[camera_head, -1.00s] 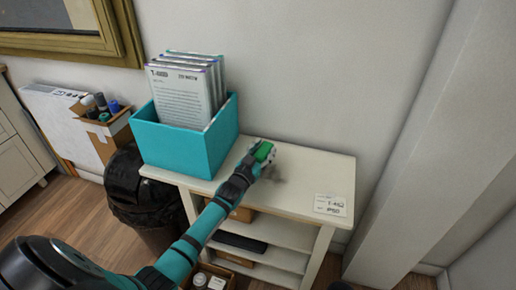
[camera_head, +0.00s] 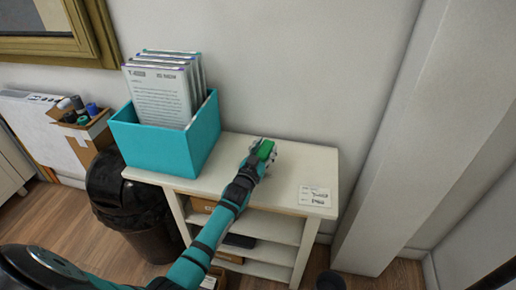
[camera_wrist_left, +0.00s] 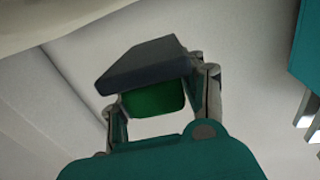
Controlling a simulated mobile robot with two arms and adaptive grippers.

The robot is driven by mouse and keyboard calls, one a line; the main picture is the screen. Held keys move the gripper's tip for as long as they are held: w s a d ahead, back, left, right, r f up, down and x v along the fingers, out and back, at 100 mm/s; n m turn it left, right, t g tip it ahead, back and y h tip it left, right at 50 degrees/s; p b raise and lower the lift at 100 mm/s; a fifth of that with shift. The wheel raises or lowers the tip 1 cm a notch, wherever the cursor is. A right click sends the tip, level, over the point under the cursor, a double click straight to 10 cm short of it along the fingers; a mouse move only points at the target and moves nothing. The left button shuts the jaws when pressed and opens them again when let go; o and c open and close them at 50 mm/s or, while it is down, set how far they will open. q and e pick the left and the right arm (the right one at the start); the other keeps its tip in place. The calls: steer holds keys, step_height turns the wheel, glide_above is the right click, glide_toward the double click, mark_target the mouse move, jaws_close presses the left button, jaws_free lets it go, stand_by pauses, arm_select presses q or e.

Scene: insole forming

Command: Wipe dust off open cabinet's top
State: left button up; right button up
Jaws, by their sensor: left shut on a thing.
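The open cabinet has a cream top (camera_head: 305,165) and open shelves below, standing against the wall. My left gripper (camera_head: 263,158) is over the middle of the top, shut on a green block (camera_head: 265,149), likely a sponge. In the left wrist view the sponge shows a green body (camera_wrist_left: 153,100) and a dark grey layer (camera_wrist_left: 147,62) between the fingers. I cannot tell whether it touches the top. No dust shows clearly; my gripper and forearm hide part of the surface. My right gripper is not in view.
A teal box (camera_head: 160,146) of upright booklets stands on the top's left end. A white label card (camera_head: 314,196) lies near the right front corner. A black bin (camera_head: 135,205) stands left of the cabinet. A wall column (camera_head: 400,150) rises at the right.

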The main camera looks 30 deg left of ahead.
mark_target(275, 171)
arm_select(q)
steer(key=shift+g, duration=0.3)
steer(key=d+f, duration=0.1)
steer(key=d, duration=0.1)
steer(key=d+f, duration=0.1)
steer(key=f, duration=0.1)
steer(key=shift+d, duration=0.4)
steer(key=shift+r, duration=0.1)
steer(key=p, duration=0.1)
steer(key=r+p, duration=0.1)
steer(key=w+r+p, duration=0.1)
steer(key=shift+d+r+h, duration=0.2)
steer(key=shift+d+h, duration=0.05)
steer(key=shift+h, duration=0.05)
steer(key=r+p, duration=0.2)
steer(key=r, duration=0.1)
steer(key=shift+a+r+p, duration=0.3)
steer(key=shift+a+p, duration=0.05)
steer(key=shift+p, duration=0.05)
